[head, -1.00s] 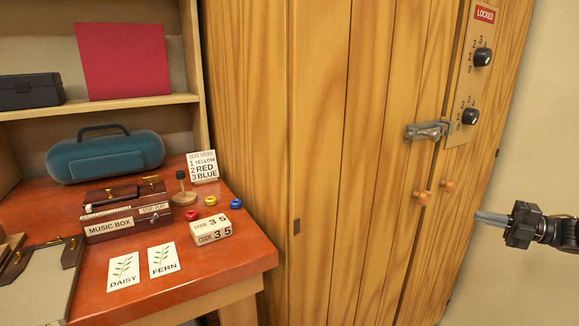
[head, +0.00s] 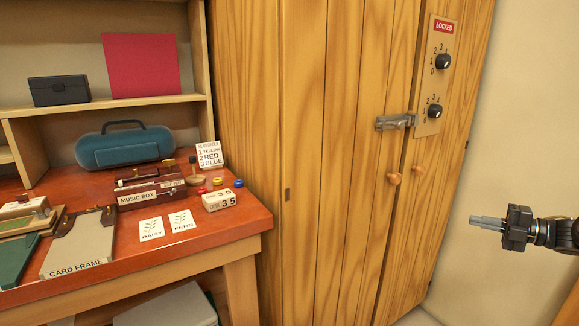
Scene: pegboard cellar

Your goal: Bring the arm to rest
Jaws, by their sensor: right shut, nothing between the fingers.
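My right gripper (head: 488,222) is at the right edge of the head view, shut and empty, its fingers pointing left. It is in front of the pale wall, to the right of the wooden cabinet (head: 330,150), and appears apart from it. The cabinet doors are closed, with a metal latch (head: 394,122) across them and two round knobs. A panel (head: 440,95) with a red LOCKED sign and two black dials is on the right door. My left gripper is not in view.
A red-brown desk (head: 215,255) at left holds a music box (head: 138,197), a code block (head: 219,200), two plant cards, a card frame (head: 78,245), a blue case (head: 125,147) and a bead-order sign (head: 208,156). A grey-lidded box (head: 165,310) is under the desk. The right side is free around my gripper.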

